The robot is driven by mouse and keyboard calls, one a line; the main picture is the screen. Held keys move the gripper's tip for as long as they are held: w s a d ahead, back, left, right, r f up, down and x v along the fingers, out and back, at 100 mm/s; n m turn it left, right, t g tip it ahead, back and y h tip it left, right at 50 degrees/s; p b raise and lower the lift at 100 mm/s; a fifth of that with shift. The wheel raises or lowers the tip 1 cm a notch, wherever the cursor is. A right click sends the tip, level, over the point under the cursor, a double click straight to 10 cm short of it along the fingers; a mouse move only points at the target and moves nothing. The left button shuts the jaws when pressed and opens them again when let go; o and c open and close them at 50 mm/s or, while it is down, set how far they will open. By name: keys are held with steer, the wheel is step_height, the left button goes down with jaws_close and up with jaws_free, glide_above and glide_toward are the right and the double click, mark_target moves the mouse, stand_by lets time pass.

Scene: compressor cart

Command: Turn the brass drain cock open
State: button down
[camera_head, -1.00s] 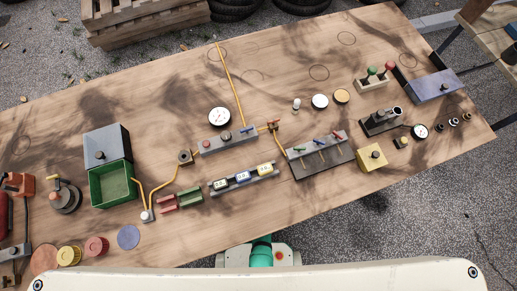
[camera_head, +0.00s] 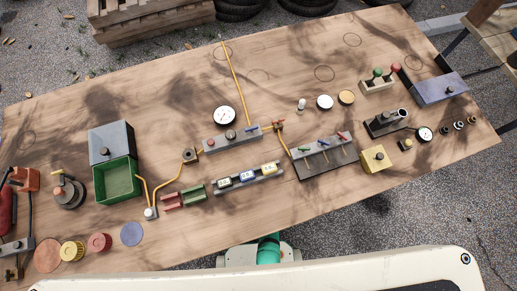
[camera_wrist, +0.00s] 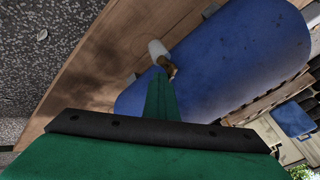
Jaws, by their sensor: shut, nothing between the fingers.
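In the wrist view a small brass fitting (camera_wrist: 168,67), which looks like the drain cock, sits at the near edge of a large blue tank (camera_wrist: 235,55). My gripper (camera_wrist: 159,77) is green and shut, with nothing held. Its fingertips point at the brass fitting and overlap its lower left side in the picture; I cannot tell whether they touch. The fingers hide part of the fitting, and its handle angle is unclear. I cannot make out the tank, the cock or my gripper in the head view.
A small white cylindrical thing (camera_wrist: 157,49) is close beside the brass fitting. A wooden surface (camera_wrist: 100,75) runs alongside the tank. In the head view a long wooden bench (camera_head: 300,90) carries gauges, valve blocks, an open green box (camera_head: 117,181) and yellow piping.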

steer(key=shift+w+r, duration=0.15)
steer(key=shift+w, duration=0.9)
steer(key=shift+d, duration=0.2)
stand_by(0.3)
steer(key=shift+w+d, duration=0.15)
steer(key=shift+d, duration=0.05)
